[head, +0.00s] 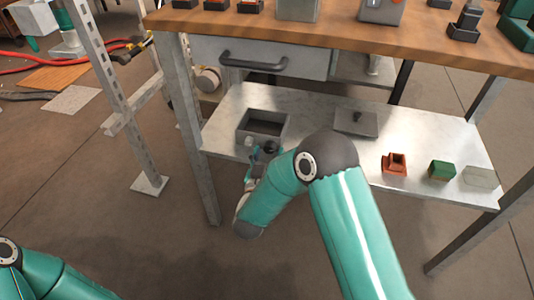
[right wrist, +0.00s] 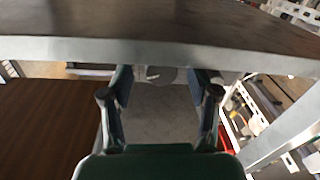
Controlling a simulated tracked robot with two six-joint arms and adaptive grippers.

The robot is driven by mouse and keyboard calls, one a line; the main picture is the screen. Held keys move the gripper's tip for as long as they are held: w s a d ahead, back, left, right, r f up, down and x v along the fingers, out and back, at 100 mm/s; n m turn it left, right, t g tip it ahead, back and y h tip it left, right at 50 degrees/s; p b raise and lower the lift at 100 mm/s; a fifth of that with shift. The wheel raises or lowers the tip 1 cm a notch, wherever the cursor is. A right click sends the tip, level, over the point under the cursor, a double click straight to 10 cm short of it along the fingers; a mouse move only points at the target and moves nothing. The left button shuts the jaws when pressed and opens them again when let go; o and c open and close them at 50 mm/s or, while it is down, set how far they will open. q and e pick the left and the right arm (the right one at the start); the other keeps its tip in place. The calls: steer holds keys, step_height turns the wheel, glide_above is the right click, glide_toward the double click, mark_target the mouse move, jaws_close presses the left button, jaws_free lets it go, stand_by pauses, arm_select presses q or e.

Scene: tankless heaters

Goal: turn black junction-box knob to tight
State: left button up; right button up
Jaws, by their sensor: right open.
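An open grey box (head: 243,133) sits at the left of the lower metal shelf. To its right, a flat grey plate (head: 366,127) with a small dark knob (head: 358,115) on top lies on the shelf. I cannot tell for sure whether this is the junction-box knob. My right gripper (head: 262,151) is at the shelf's front edge, just in front of the open box, partly hidden by its own arm. In the right wrist view its two fingers (right wrist: 160,95) are spread, with nothing held between them. My left gripper is out of view.
The lower shelf (head: 320,142) also holds an orange block (head: 394,165), a green block (head: 441,170) and a pale block (head: 477,176). A wooden top (head: 420,50) with a drawer (head: 300,62) overhangs the shelf. A metal leg (head: 195,140) stands left of my right gripper.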

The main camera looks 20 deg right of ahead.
steer(key=shift+a, duration=0.15)
jaws_close()
steer(key=m+b, duration=0.1)
steer(key=b, duration=0.1)
steer(key=m+b, duration=0.1)
steer(key=m, duration=0.1)
steer(key=shift+f+b, duration=0.3)
steer(key=shift+b, duration=0.05)
steer(key=shift+r+m, duration=0.2)
steer(key=shift+m, duration=0.4)
jaws_free()
steer(key=v, duration=1.2)
steer(key=shift+f, duration=0.2)
